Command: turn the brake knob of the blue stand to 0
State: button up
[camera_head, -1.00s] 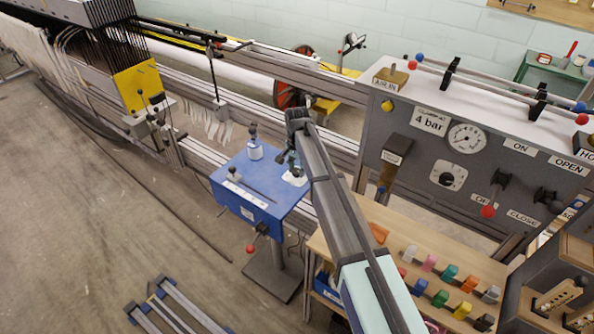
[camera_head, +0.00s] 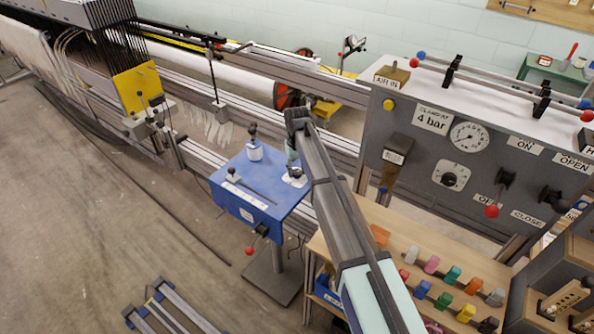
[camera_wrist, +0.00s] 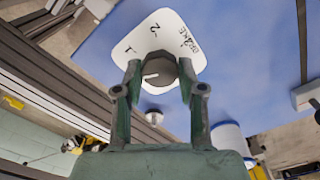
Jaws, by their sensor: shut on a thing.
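The blue stand (camera_head: 272,190) is in the middle of the head view, its blue top also filling much of the wrist view (camera_wrist: 240,45). On it a white plate (camera_wrist: 163,25) carries the word BRAKE and the marks 2 and 1. The dark grey round brake knob (camera_wrist: 162,68) sits on that plate, with a white pointer line toward the left in the wrist view. My gripper (camera_wrist: 160,75) is shut on the knob, one green finger on each side. In the head view my gripper (camera_head: 292,163) is over the stand's right back corner, partly hidden by my arm. No 0 mark is visible.
A small white-based knob (camera_head: 254,150) and a slotted lever (camera_head: 233,175) share the stand's top. A red-ball lever (camera_head: 250,251) hangs at its front. A grey panel (camera_head: 440,205) with gauge and valves stands right, above a wooden shelf with coloured pieces. Rails run behind.

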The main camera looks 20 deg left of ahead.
aim_at(297, 172)
jog(key=n, duration=0.4)
jog(key=shift+n, duration=0.3)
dwell(0.3)
jog(key=o, duration=1.1)
jog(key=shift+o, duration=0.2)
jog(key=shift+r, duration=0.1)
notch_tip(297, 172, up, 12)
